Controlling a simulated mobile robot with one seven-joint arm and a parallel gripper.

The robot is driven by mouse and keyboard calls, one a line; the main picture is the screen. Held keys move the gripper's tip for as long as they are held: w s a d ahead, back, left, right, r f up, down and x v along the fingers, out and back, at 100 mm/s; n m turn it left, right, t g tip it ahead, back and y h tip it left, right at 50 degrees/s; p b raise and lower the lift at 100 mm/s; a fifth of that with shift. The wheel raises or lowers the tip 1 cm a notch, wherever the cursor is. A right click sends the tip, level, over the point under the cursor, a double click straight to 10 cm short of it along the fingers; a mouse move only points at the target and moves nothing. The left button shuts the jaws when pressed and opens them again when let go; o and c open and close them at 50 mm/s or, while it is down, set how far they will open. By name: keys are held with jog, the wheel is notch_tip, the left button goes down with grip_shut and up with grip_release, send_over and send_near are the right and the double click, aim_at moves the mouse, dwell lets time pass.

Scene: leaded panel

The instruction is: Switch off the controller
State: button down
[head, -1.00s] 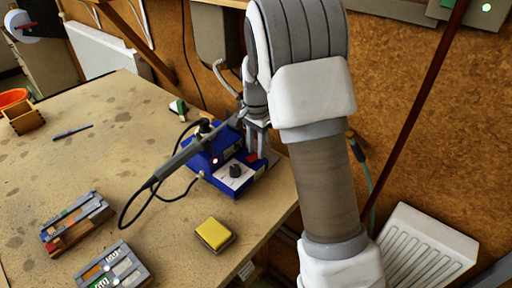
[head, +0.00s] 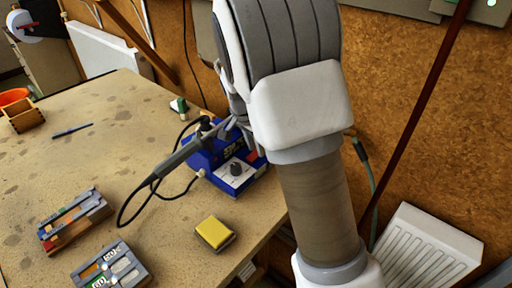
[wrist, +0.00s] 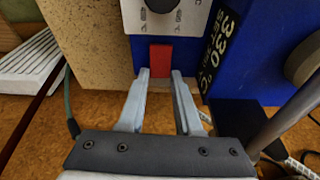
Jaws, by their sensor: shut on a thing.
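The controller is a blue soldering station (head: 203,161) at the right edge of the bench, with a white front plate and a dark knob (head: 236,168). In the wrist view its blue body (wrist: 263,60), white plate (wrist: 185,18) and a red switch (wrist: 160,58) are close up. My gripper (wrist: 160,76) has one fingertip on each side of the red switch and is shut on it. In the head view my arm hides the fingers and most of the switch. I see no lit lamp on the controller now.
A soldering iron (head: 172,164) with a looping black cable leans at the controller's left. A yellow sponge (head: 214,232) and two trays of small parts (head: 75,240) (head: 110,272) lie in front. The bench's middle left is mostly clear. A cork wall stands behind.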

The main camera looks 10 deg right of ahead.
jog(key=c, duration=0.6)
grip_release()
jog(key=p+v, duration=0.2)
jog(key=v, duration=1.5)
jog(key=shift+r, duration=0.25)
jog(key=s+d+n+t+y, duration=0.1)
jog(key=s+n, duration=0.4)
jog(key=s, duration=0.7)
jog(key=s+d+r+n+t+y+p, duration=0.1)
jog(key=s+n, duration=0.5)
jog(key=s, duration=0.7)
jog(key=shift+d+r+t, duration=0.2)
jog(key=shift+d+t, duration=0.55)
jog(key=shift+t, duration=0.15)
